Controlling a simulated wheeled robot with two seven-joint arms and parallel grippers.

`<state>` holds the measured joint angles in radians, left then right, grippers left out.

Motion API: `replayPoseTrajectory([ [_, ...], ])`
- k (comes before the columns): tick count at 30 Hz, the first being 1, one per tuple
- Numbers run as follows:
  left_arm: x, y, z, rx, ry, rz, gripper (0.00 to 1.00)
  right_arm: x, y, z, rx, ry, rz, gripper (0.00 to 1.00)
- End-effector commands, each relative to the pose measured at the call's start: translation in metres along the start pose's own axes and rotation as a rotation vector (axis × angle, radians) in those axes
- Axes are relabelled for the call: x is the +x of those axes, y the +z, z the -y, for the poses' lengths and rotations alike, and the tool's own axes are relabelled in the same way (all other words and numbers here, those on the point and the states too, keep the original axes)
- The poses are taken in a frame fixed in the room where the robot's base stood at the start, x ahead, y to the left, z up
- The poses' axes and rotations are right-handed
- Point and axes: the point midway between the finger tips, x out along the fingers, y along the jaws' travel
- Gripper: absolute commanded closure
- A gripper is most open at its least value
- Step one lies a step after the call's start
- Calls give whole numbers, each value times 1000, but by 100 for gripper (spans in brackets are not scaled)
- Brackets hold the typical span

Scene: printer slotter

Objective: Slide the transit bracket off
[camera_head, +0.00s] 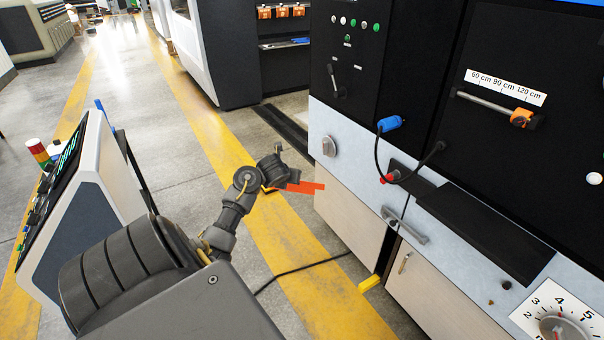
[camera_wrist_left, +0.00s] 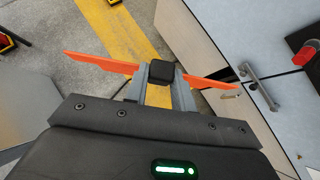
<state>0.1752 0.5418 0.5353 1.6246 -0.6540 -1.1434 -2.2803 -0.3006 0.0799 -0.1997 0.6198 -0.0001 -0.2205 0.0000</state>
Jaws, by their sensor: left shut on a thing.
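The transit bracket (camera_head: 305,187) is an orange-red piece in front of the light machine, seen above the floor. In the left wrist view, orange arms (camera_wrist_left: 100,62) stick out on both sides of a black block (camera_wrist_left: 163,72). My left gripper (camera_head: 290,179) is shut on this block, with its grey fingers on either side in the left wrist view (camera_wrist_left: 163,82). The bracket looks apart from the machine front, though my arm hides part of it in the head view. My right gripper is not in view.
The machine (camera_head: 352,205) fills the right side, with a metal handle (camera_head: 404,226), a blue plug (camera_head: 390,123) on a black cable and a dark shelf (camera_head: 485,230). A slanted control console (camera_head: 95,190) stands at left. Open floor with a yellow stripe (camera_head: 215,135) lies between.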

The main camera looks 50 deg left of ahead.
Motion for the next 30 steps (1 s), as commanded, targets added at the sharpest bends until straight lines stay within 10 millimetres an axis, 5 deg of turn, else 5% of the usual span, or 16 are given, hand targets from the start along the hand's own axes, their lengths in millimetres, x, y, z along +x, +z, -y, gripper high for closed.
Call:
replayPoseTrajectory([
  [6,-26,-50,43,39,-48,3,98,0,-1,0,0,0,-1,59],
  [21,-113,-124,196,237,-262,5,98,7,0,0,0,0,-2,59],
  [30,-158,-161,250,334,-349,7,98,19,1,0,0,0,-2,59],
])
